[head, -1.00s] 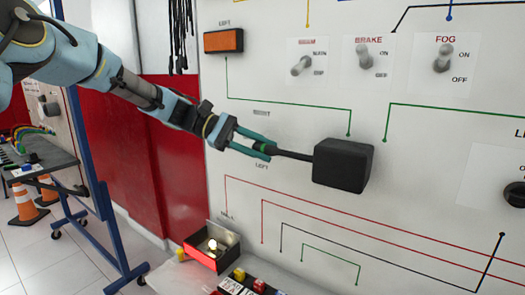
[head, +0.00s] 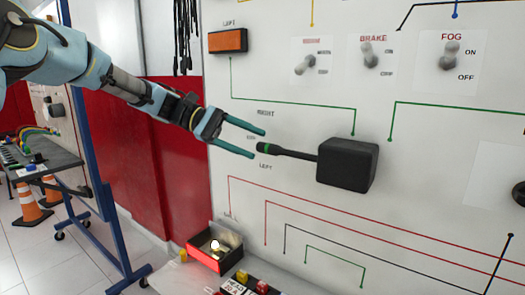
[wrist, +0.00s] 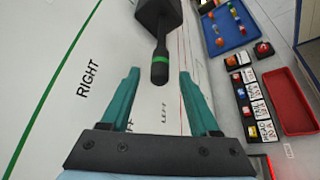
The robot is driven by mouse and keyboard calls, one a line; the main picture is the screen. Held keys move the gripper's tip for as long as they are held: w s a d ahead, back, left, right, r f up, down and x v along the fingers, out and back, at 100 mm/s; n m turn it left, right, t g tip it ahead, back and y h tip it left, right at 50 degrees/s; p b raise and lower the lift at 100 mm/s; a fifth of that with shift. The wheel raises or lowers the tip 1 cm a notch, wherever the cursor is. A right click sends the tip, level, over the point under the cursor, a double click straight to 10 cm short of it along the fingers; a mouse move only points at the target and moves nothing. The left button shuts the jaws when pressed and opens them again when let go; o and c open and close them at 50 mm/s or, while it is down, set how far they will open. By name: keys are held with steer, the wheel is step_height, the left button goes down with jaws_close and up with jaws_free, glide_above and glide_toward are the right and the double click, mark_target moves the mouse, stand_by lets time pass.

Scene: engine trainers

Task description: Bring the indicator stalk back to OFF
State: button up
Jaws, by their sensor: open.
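The indicator stalk (head: 290,152) is a black lever with a green band near its tip. It sticks out to the left from a black box (head: 347,165) on the white panel, almost level and tilted slightly up toward its tip. The tip lies between the RIGHT label above and the LEFT label below, near a small label partly hidden by my gripper, likely OFF. My gripper (head: 257,143) is open and empty, its teal fingers above and below the tip. In the wrist view the stalk (wrist: 160,67) points between the open fingers (wrist: 160,74), clear of both.
An orange lamp (head: 228,41) marked LEFT is above left. BRAKE (head: 370,55) and FOG (head: 449,55) switches are above right.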

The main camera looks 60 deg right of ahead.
steer(key=v, duration=0.6)
steer(key=shift+w+b, duration=0.15)
steer(key=shift+b, duration=0.3)
steer(key=shift+w+a, duration=0.1)
steer(key=w+a+f+n+t, duration=0.1)
steer(key=w+a+f+t, duration=0.3)
steer(key=a, duration=0.5)
steer(key=w+a+f+n+t+y, duration=0.1)
steer(key=w+a+f+n+t, duration=0.15)
steer(key=w+a+f, duration=0.5)
steer(key=w+a+f+n+t, duration=0.15)
steer(key=a+f+t, duration=0.25)
steer(key=a, duration=0.6)
steer(key=s+a+f+t+y, duration=0.2)
steer(key=a, duration=1.1)
steer(key=s+a+f+t+y, duration=0.1)
steer(key=a+f+t, duration=0.1)
steer(key=a, duration=1.2)
steer(key=shift+s+f+m+y, duration=0.3)
steer(key=shift+s+f+y, duration=0.1)
steer(key=shift+f, duration=0.2)
